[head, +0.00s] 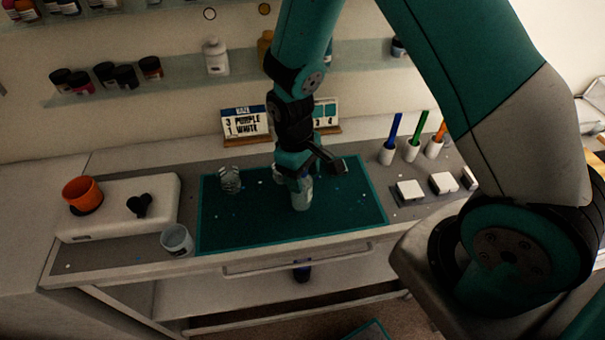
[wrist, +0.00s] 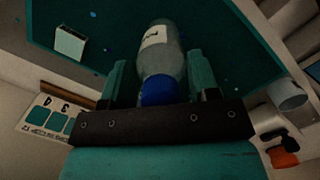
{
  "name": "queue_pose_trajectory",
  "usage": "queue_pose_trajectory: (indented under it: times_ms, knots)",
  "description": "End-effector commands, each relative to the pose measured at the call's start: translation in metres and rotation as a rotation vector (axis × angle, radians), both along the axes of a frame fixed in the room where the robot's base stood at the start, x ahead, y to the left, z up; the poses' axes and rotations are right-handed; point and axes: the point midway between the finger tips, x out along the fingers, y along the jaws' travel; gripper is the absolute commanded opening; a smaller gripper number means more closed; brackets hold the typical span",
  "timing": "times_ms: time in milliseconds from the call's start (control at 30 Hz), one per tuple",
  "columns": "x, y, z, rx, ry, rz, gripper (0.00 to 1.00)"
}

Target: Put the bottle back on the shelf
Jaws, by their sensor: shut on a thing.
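My gripper (head: 308,176) is shut on a clear bottle (head: 301,197) over the dark green mat (head: 355,206). In the wrist view the bottle (wrist: 163,55) lies between the fingers of my gripper (wrist: 158,80), with a blue cap (wrist: 158,91) towards the palm and a white label on its body. I cannot tell whether its base touches the mat. The wall shelf (head: 180,76) runs behind the bench. It holds a white bottle (head: 215,57), an amber bottle (head: 265,46) and several dark jars (head: 107,75). My arm hides part of it.
A clear cup (head: 230,181) stands on the mat's left, another cup (head: 177,241) by the front edge. An orange cup (head: 82,194) sits on a white unit (head: 120,215). Card stands (head: 247,123), coloured sticks in holders (head: 412,152) and white blocks (head: 410,191) stand around.

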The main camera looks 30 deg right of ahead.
Motion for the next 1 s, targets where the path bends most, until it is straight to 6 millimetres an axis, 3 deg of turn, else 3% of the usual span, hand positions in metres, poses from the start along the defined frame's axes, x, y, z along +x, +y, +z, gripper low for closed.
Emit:
queue_pose_trajectory:
  times_ms: [467, 500, 567, 833, 1000]
  knots:
    - [0.000, 0.000, -0.014, 0.000, 0.000, 0.000, 0.07]
    - [0.000, 0.000, -0.012, 0.000, 0.000, 0.000, 0.64]
    - [0.000, 0.000, -0.012, 0.000, 0.000, 0.000, 0.78]
    - [0.000, 0.000, -0.011, 0.000, 0.000, 0.000, 0.81]
    - [0.002, 0.001, -0.001, 0.001, -0.004, 0.000, 0.81]
